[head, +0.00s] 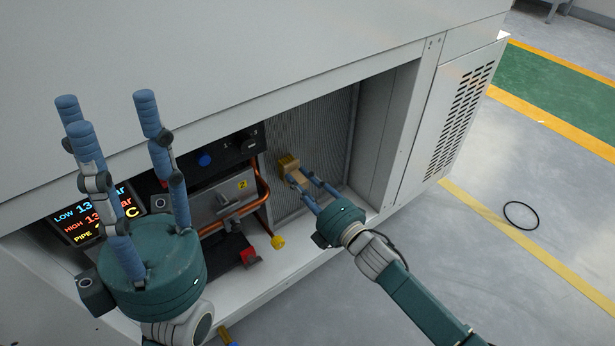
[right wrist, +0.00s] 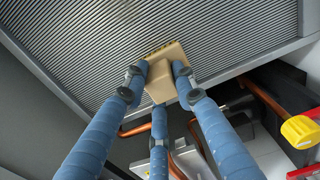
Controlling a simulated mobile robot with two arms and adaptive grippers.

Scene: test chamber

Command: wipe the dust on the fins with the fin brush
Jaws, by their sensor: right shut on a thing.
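The fin brush (head: 290,165) is a tan block with a yellowish bristle edge. My right gripper (head: 316,188) is shut on it inside the open cabinet bay, and the brush is at the grey finned panel (head: 308,125). In the right wrist view the brush (right wrist: 163,72) sits between my blue fingers, its bristle edge towards the fins (right wrist: 90,50). I cannot tell whether the bristles touch. Faint darker specks show on the fins near the brush; dust is hard to make out. My left gripper (head: 110,112) has its fingers spread, empty, in front of the cabinet.
Left of the fins are copper pipes (head: 263,190), a yellow knob (head: 278,242), a red part (head: 250,257) and a lit display (head: 95,213). The cabinet's lower ledge (head: 290,262) runs below. A black ring (head: 521,215) lies on the open floor at right.

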